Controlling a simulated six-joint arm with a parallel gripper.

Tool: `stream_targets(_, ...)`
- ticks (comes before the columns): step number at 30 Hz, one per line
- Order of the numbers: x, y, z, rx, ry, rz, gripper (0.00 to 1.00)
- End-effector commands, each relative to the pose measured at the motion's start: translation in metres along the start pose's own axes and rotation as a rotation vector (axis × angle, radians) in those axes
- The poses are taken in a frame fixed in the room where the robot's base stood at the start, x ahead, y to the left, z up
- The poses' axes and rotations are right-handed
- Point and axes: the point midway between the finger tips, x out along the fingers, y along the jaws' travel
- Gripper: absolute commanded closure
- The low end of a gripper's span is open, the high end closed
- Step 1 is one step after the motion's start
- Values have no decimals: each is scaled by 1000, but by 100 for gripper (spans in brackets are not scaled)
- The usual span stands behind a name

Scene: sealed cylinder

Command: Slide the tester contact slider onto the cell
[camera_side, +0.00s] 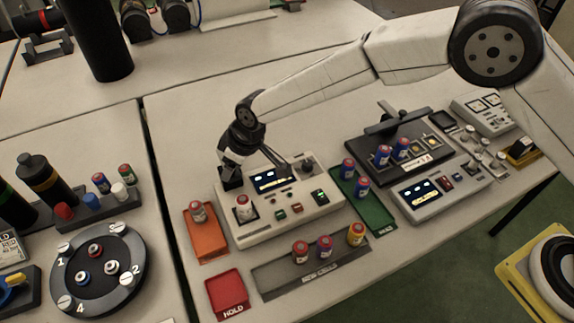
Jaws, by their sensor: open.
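The tester (290,216) is a pale box with a lit display, buttons and a knob. A white cell with a red top (244,208) stands upright in the dark recess at its left end. My gripper (232,180) is open, pointing down over the tester's back left corner, just behind the cell. The contact slider cannot be told apart from the dark gripper parts there, and whether the fingers touch it cannot be seen. A grey bar slants down beside the gripper towards the display; I cannot tell what it belongs to.
An orange tray (207,244) with one cell lies left of the tester, and a red HOLD tray (228,293) in front. A grey tray (275,281) holds 3 cells. A green tray (378,217) with blue cells and a second instrument (440,197) stand right.

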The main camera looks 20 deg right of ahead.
Motion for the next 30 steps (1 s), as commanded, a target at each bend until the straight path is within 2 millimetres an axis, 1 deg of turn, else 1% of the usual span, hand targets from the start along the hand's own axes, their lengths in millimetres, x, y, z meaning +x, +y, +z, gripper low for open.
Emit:
stream_targets(3, 0, 0, 0, 0, 0, 0, 31)
stream_targets(4, 0, 0, 0, 0, 0, 0, 34)
stream_targets(5, 0, 0, 0, 0, 0, 0, 43)
stream_targets(6, 0, 0, 0, 0, 0, 0, 56)
stream_targets(8, 0, 0, 0, 0, 0, 0, 75)
stream_targets(9, 0, 0, 0, 0, 0, 0, 88)
stream_targets(10, 0, 0, 0, 0, 0, 0, 97)
stream_targets(11, 0, 0, 0, 0, 0, 0, 100)
stream_targets(30, -1, 0, 0, 0, 0, 0, 100)
